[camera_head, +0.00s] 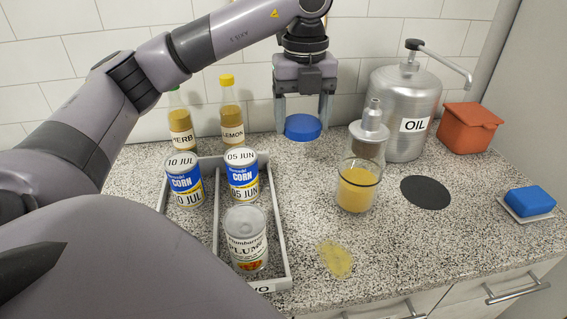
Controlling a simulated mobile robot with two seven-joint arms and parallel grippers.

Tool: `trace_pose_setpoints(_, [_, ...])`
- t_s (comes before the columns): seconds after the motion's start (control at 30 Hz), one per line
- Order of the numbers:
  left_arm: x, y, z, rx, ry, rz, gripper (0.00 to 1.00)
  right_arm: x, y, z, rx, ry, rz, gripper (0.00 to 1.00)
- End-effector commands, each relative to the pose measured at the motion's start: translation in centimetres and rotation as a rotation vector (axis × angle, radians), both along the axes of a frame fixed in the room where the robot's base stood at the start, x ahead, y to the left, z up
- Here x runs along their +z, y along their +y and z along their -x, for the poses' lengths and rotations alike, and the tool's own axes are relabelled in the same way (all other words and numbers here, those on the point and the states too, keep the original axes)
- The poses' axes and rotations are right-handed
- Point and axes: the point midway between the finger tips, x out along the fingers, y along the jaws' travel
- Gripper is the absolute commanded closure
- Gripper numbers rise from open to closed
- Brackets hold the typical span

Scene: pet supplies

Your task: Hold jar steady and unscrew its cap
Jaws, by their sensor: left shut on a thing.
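My left gripper (303,122) is shut on a round blue cap (303,128), held between its two fingers at the back of the counter. An open glass jar (357,188) with yellow contents stands upright on the counter, to the right of and nearer than the cap. No cap is on its rim and no gripper touches it. My right gripper is not in view.
A grey tray (282,238) holds several cans. A metal-topped shaker (370,130), oil canister (405,105), red-orange container (468,128) and blue sponge (530,200) stand right. Yellow spill (335,258) and dark disc (426,192) mark the counter.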

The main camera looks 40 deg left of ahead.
Motion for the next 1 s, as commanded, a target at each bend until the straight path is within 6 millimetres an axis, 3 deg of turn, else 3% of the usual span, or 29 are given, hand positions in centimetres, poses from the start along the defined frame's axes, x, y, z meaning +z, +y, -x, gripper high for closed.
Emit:
trace_pose_setpoints(0.2, [-6.0, 0.1, 0.1, 0.0, 0.005, -0.002, 0.66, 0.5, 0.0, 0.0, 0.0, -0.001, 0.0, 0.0])
trace_pose_setpoints(0.4, [-10.0, 0.1, 0.1, -0.002, 0.002, -0.001, 0.66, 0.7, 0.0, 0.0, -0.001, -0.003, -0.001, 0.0])
trace_pose_setpoints(0.57, [-11.3, 0.1, 0.0, -0.002, 0.0, 0.0, 0.66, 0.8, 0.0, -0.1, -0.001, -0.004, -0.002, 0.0])
trace_pose_setpoints(0.83, [-15.0, 0.1, 0.1, -0.001, 0.002, 0.0, 0.66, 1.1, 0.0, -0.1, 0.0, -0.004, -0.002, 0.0])
trace_pose_setpoints(1.0, [-15.5, 0.0, 0.0, -0.002, -0.001, 0.0, 0.66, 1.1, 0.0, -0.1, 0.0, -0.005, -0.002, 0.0])
